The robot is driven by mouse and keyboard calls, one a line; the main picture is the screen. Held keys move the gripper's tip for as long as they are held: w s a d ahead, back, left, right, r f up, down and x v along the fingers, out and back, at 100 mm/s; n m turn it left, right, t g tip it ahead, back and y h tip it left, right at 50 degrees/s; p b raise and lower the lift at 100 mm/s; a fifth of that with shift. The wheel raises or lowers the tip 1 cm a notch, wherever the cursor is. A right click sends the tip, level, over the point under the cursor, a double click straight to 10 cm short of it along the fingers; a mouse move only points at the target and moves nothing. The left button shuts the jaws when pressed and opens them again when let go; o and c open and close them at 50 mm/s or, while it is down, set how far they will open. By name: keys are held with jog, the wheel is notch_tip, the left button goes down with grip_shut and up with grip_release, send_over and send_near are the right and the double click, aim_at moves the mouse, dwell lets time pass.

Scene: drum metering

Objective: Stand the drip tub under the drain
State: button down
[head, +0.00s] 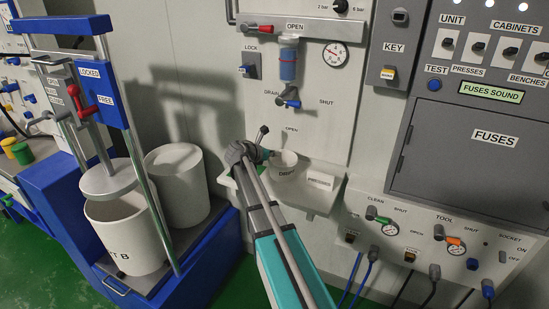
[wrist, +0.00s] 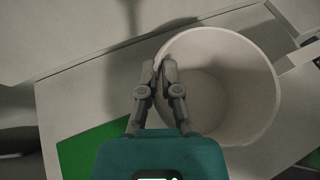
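The drip tub (head: 285,159) is a small white round cup at the grey wall shelf, below and slightly left of the drain valve (head: 290,103) with its blue handle. In the wrist view the tub (wrist: 235,85) is seen from above, open and empty. My gripper (head: 268,153) is at the tub's left side. In the wrist view its two fingers (wrist: 164,64) are close together at the tub's left rim, with the wall apparently pinched between them. I cannot tell whether the tub's base touches the shelf.
The shelf (head: 322,200) carries a small label at its right. A sight glass with blue liquid (head: 288,65) is above the drain. At left stand a blue press frame (head: 65,25) and a white drum (head: 178,185). Hoses and knobs are at lower right.

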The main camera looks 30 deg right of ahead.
jog(key=c, duration=0.8)
grip_release()
jog(key=p+v, duration=0.4)
jog(key=v, duration=0.8)
jog(key=shift+p, duration=0.4)
jog(key=shift+s, duration=0.15)
